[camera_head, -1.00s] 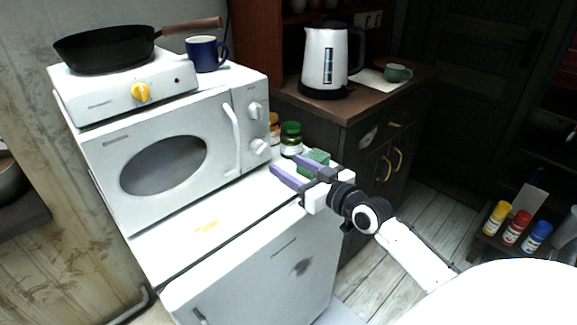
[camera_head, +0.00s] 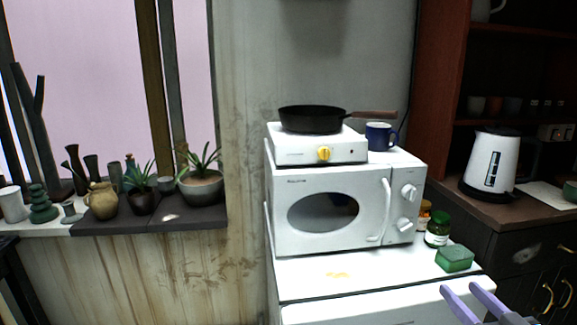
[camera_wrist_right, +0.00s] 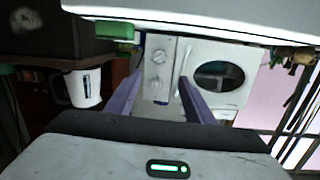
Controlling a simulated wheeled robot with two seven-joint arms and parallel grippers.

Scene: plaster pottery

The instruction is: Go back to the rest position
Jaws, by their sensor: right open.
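My right gripper (camera_head: 474,303) shows at the bottom right of the head view, with two purple fingers apart and nothing between them. It is in front of the white cabinet (camera_head: 372,308) that carries the microwave. The right wrist view also shows its two fingers (camera_wrist_right: 158,98) spread and empty, with the microwave (camera_wrist_right: 215,75) beyond them. A green sponge (camera_head: 455,259) lies on the cabinet top near its right corner, apart from the gripper. My left gripper is not in view.
The microwave (camera_head: 335,212) carries a hot plate (camera_head: 290,150) with a black pan (camera_head: 312,120), and a blue mug (camera_head: 381,136). Jars (camera_head: 437,232) stand beside it. A kettle (camera_head: 493,163) is on the right counter. Potted plants (camera_head: 201,186) line the left windowsill.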

